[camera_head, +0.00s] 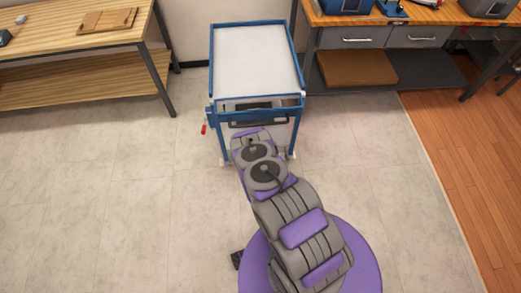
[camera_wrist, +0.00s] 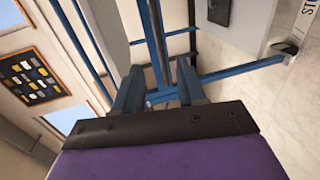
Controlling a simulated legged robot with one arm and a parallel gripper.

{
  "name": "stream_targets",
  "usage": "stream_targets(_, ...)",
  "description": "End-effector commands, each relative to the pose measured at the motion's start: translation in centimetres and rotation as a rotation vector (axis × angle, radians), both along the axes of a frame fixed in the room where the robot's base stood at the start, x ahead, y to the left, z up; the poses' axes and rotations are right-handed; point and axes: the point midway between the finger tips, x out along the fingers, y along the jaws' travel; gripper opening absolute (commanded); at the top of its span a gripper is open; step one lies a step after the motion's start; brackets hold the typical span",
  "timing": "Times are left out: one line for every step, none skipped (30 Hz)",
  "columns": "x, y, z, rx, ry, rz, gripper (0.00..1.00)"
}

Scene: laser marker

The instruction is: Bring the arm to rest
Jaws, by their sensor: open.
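My arm (camera_head: 290,215) reaches forward from my purple base to the near end of a blue-framed cart (camera_head: 256,60) with a bare white top. In the head view my gripper's fingers cannot be made out at the cart's near end. In the wrist view my gripper (camera_wrist: 160,88) shows two blue-grey fingers set apart beyond a dark bar. Blue frame bars (camera_wrist: 157,45) show behind and between the fingers. I cannot tell whether the fingers touch them. No object is seen held.
A wooden workbench (camera_head: 70,32) with a board stands at the left. Another bench (camera_head: 425,15) with drawers stands at the back right, with a brown box (camera_head: 357,68) below. A red-tipped part (camera_head: 204,128) sticks out at the cart's left. Tiled floor (camera_head: 110,200) is clear on both sides.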

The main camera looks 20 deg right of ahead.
Motion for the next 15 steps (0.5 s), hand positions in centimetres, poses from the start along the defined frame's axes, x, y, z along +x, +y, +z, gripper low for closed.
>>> stream_targets(0.01,0.00,0.00,0.000,0.000,0.000,0.40)
stream_targets(0.01,-0.01,0.00,0.000,0.000,0.000,0.40)
stream_targets(0.00,-0.01,0.00,0.000,0.000,0.000,0.40)
stream_targets(0.00,-0.01,0.00,0.000,0.000,0.000,0.40)
stream_targets(0.00,-0.01,0.01,0.000,-0.001,0.000,0.40)
stream_targets(0.00,-0.01,0.02,0.000,-0.001,0.000,0.40)
stream_targets(0.00,-0.01,0.02,0.000,-0.001,0.000,0.40)
stream_targets(0.00,-0.01,0.02,0.000,-0.001,0.000,0.40)
stream_targets(0.00,-0.01,0.01,0.000,-0.001,0.000,0.40)
stream_targets(0.00,-0.01,0.01,0.000,-0.001,0.000,0.40)
stream_targets(0.00,-0.01,0.02,0.000,-0.001,0.000,0.40)
stream_targets(0.05,0.01,0.04,0.002,-0.001,0.000,0.40)
stream_targets(0.14,0.03,0.10,0.005,0.000,-0.001,0.40)
stream_targets(0.30,0.09,0.17,0.011,0.002,-0.003,0.40)
stream_targets(0.64,0.21,0.35,0.023,0.005,-0.005,0.40)
